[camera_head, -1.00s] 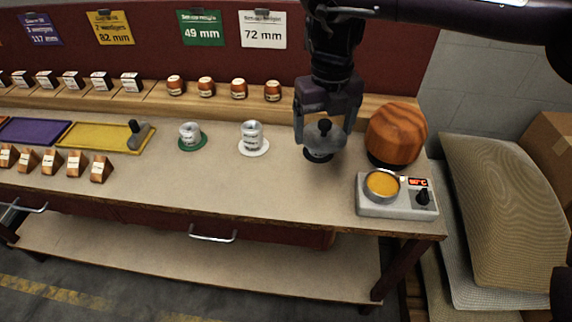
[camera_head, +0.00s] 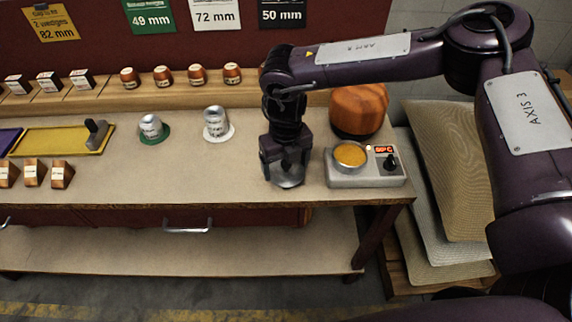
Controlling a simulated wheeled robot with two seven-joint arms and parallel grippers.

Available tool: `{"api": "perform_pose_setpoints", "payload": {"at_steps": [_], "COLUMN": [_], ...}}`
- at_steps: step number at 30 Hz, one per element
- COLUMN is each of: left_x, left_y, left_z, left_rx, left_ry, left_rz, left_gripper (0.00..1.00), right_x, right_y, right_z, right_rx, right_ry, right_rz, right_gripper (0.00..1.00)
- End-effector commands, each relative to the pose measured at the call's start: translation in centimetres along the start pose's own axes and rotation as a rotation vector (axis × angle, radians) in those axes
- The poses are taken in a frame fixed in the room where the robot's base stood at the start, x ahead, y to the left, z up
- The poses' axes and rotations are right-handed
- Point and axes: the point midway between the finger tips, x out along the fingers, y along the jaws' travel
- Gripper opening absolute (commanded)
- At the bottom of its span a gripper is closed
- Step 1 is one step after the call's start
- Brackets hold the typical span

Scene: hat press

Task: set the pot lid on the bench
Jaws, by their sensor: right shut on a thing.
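The pot lid (camera_head: 289,182) is a grey, shiny disc at the bottom of my right gripper (camera_head: 286,170). The gripper points down and is shut on the lid, with its fingers hiding the knob and most of the top. The lid is low over the bench (camera_head: 220,178), near the front edge and left of the hot plate. I cannot tell whether it touches the bench. The pot (camera_head: 350,155), open and holding something orange, is on the grey hot plate (camera_head: 366,180). My left gripper is not in view.
A wooden hat block (camera_head: 357,108) stands behind the hot plate. Two silvery weights, one on a green disc (camera_head: 153,129) and one on a white disc (camera_head: 218,127), stand to the left. A yellow tray (camera_head: 60,140) lies further left. The bench between them and the front edge is clear.

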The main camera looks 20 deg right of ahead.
Motion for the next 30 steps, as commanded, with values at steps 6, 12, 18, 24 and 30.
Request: {"api": "perform_pose_setpoints", "payload": {"at_steps": [6,12,18,24,30], "left_x": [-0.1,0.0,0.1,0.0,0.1], "left_y": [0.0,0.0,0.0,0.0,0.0], "left_z": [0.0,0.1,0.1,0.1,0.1], "left_rx": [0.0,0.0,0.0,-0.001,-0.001], "left_ry": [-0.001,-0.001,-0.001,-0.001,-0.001], "left_rz": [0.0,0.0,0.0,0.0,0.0], "left_gripper": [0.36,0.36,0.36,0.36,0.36], "right_x": [0.9,1.1,1.2,1.2,-0.3], "right_y": [0.0,0.0,0.0,0.0,0.0], "right_z": [0.1,0.0,0.1,0.1,0.1], "right_rx": [0.001,0.001,0.001,0.001,0.001], "right_ry": [-0.002,-0.002,-0.002,-0.002,-0.004], "right_rz": [0.0,0.0,0.0,0.0,0.001], "right_gripper": [0.59,0.59,0.99,1.0,1.0]}}
